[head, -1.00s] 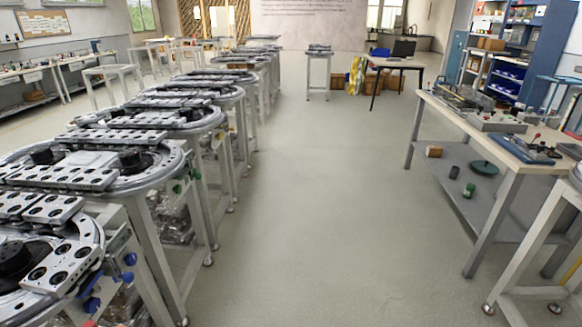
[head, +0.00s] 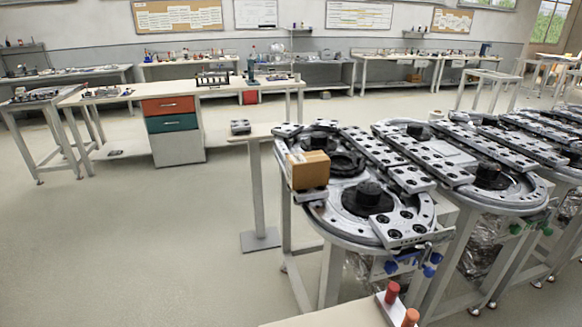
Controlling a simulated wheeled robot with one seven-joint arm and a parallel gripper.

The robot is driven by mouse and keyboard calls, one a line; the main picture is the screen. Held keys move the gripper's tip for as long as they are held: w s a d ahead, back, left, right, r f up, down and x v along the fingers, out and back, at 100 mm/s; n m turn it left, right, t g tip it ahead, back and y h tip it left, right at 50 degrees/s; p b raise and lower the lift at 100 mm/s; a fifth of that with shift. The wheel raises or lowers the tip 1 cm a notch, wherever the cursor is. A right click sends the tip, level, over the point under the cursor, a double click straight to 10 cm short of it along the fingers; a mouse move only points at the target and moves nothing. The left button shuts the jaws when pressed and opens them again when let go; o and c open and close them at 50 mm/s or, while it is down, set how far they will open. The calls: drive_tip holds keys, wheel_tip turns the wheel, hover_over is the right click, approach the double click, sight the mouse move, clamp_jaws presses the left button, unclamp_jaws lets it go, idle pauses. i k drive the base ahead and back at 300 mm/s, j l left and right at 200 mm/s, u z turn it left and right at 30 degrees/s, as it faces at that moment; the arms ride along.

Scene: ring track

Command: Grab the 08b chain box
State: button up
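A small brown box (head: 310,170) sits at the near left edge of the closest ring track (head: 345,232), on or against one of its grey carriage plates. It looks upright. No label on it can be read, so I cannot tell whether it is the 08b chain box. My gripper is not in view.
Further ring tracks (head: 500,190) run off to the right on metal legs. A post with a flat foot (head: 260,240) stands left of the closest track. A bench with red and green drawers (head: 172,125) stands behind. Red knobs (head: 391,292) rise at the bottom edge. Left floor is clear.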

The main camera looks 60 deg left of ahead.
sight(310, 169)
drive_tip(key=u, duration=1.6)
drive_tip(key=i+j, duration=0.55)
drive_tip(key=j, duration=0.2)
drive_tip(key=i+j+z, duration=0.1)
drive_tip(key=i+j, duration=0.15)
drive_tip(key=j, duration=0.1)
